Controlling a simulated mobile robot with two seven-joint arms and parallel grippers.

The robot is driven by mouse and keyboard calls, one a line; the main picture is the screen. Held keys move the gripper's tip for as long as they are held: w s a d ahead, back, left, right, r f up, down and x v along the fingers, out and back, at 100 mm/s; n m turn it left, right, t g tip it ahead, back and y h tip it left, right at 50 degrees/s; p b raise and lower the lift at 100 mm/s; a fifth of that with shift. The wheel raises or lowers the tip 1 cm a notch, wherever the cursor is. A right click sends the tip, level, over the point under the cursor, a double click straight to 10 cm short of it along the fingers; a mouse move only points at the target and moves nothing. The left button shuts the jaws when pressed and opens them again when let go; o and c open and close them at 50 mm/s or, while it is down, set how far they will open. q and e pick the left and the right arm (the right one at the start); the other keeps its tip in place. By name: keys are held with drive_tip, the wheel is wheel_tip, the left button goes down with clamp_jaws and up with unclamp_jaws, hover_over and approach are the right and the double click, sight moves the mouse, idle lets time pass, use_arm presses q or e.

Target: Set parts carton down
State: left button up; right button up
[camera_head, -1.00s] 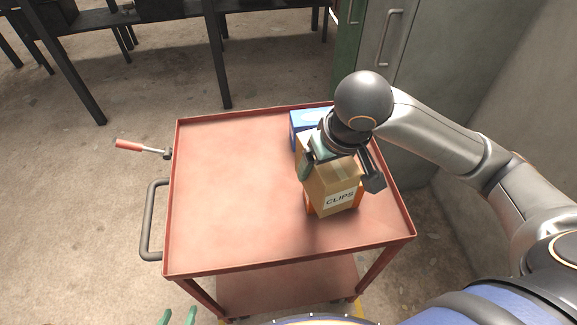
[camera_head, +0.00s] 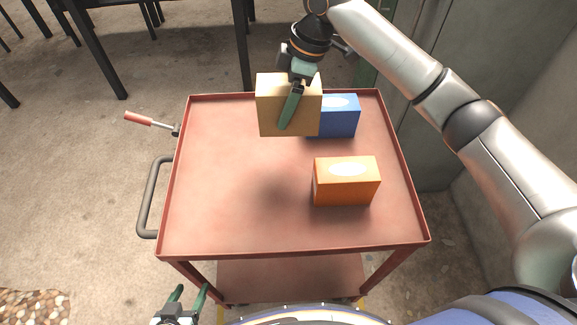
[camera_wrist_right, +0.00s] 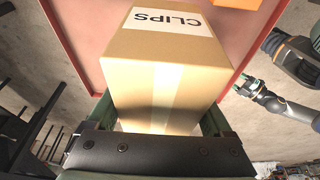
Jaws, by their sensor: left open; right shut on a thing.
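A tan cardboard carton (camera_head: 272,98) is held above the back middle of the red cart top. My right gripper (camera_head: 291,105) is shut on it, with one finger across its near face. In the right wrist view the carton (camera_wrist_right: 165,80) fills the middle between the fingers, and its white label reads CLIPS. A shadow lies on the cart top below and in front of it. My left gripper (camera_head: 188,300) is open and empty at the bottom edge, in front of the cart's near left corner.
The red cart (camera_head: 215,215) has a raised rim. An orange box (camera_head: 345,188) stands at its right middle. A blue box (camera_head: 343,122) stands at the back right, partly behind the carton. The left half of the top is clear. A grey handle (camera_head: 150,200) juts out left.

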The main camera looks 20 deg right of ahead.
wheel_tip(320, 180, down, 3)
drive_tip(key=shift+w+f+b, duration=0.15)
drive_tip(key=shift+f+b, duration=0.05)
drive_tip(key=shift+b, duration=0.5)
hover_over(285, 161)
wheel_tip(285, 161, down, 10)
drive_tip(key=shift+r, duration=0.2)
drive_tip(key=shift+f, duration=0.1)
drive_tip(key=o, duration=1.5)
drive_tip(key=shift+f, duration=0.1)
drive_tip(key=shift+o, duration=0.3)
drive_tip(key=v, duration=1.2)
drive_tip(key=shift+r, duration=0.25)
